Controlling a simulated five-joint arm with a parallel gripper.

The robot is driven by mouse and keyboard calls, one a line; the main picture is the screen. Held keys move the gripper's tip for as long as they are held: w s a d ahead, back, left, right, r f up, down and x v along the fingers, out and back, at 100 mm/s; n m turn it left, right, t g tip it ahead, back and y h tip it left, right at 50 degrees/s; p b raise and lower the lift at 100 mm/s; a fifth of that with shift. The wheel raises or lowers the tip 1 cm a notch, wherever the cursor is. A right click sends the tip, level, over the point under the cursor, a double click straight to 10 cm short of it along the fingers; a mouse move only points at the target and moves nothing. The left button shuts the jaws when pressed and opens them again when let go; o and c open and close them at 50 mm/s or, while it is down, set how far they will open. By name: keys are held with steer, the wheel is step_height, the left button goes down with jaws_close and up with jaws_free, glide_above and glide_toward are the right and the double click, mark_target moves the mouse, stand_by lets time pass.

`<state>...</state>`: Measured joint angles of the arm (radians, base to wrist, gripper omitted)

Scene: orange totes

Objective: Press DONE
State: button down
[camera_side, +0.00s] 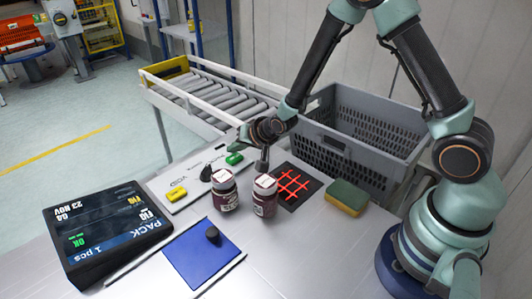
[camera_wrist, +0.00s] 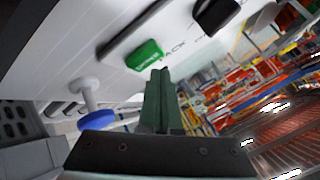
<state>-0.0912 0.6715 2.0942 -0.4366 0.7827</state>
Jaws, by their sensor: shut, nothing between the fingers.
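A white panel (camera_side: 190,207) lies on the table with a green button (camera_side: 234,158) at its far end and a yellow button (camera_side: 177,194) at its near end. The green button also shows in the wrist view (camera_wrist: 145,54), just beyond and left of my fingertips; its lettering is too blurred to read surely. My gripper (camera_side: 243,140) is above the panel's far end, near the green button. In the wrist view its green fingers (camera_wrist: 160,78) are together and empty. I see a gap to the button, but cannot judge its depth.
Two jars (camera_side: 223,190) (camera_side: 265,196) stand close to the panel. A dark mat with a red grid (camera_side: 297,184), a sponge (camera_side: 347,196), a blue pad (camera_side: 190,255) and a black display (camera_side: 95,258) lie around. A grey crate (camera_side: 395,160) and roller conveyor (camera_side: 160,70) stand behind.

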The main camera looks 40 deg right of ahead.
mark_target(237, 159)
steer(key=shift+s+f, duration=0.2)
steer(key=shift+f, duration=0.55)
steer(key=shift+r, duration=0.1)
stand_by(0.3)
steer(key=shift+r, duration=0.85)
steer(key=shift+r, duration=2.5)
